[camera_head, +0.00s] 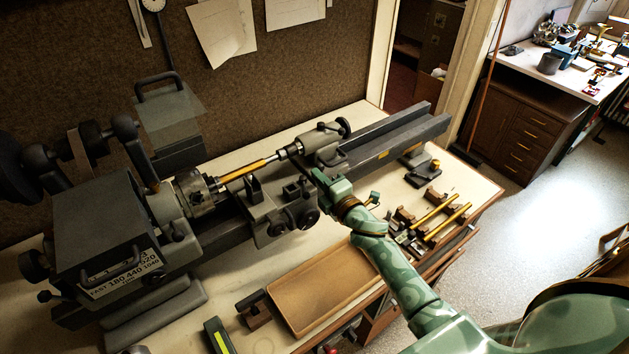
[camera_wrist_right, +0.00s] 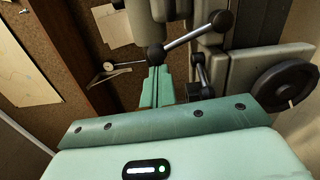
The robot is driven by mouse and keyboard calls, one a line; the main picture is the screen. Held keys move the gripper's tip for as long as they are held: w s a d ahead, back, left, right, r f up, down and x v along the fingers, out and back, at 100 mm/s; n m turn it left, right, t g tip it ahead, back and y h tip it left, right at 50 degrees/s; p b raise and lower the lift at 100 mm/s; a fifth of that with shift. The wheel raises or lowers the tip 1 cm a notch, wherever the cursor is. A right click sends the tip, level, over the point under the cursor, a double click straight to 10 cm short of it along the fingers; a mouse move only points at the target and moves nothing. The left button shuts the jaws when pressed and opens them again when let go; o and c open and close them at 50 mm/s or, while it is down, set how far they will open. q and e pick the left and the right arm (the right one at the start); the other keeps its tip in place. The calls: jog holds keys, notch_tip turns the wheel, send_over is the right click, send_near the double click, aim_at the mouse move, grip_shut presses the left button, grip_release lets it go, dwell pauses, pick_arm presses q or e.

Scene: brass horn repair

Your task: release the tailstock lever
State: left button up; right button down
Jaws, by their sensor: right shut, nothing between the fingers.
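The grey tailstock (camera_head: 322,138) sits on the lathe bed toward its right end, with a dark handwheel (camera_head: 344,127) at its right; the handwheel (camera_wrist_right: 285,86) also shows in the right wrist view. A steel lever (camera_wrist_right: 190,37) with dark balls at both ends slants up to the right there. A shorter dark lever (camera_wrist_right: 198,72) stands to its right. My right gripper (camera_head: 318,176) is shut and empty, in front of the tailstock. In the wrist view its green fingers (camera_wrist_right: 156,86) reach close to the lever's lower ball; whether they touch I cannot tell. My left gripper is out of view.
A brass rod (camera_head: 246,170) runs between the chuck (camera_head: 203,190) and the tailstock. The carriage (camera_head: 285,205) stands left of my gripper. A brown tray (camera_head: 322,287) lies on the bench front. Brass rods on blocks (camera_head: 437,215) lie right of my forearm.

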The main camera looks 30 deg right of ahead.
jog(key=d+r+m+p, duration=0.1)
jog(key=d+m+p, duration=0.3)
jog(key=d+m, duration=0.3)
jog(key=shift+w+m+p, duration=0.35)
jog(key=shift+w+m, duration=0.1)
jog(key=shift+m, duration=0.65)
jog(key=s+d, duration=0.1)
jog(key=s, duration=1.5)
jog(key=shift+d+r, duration=0.3)
jog(key=shift+r, duration=0.05)
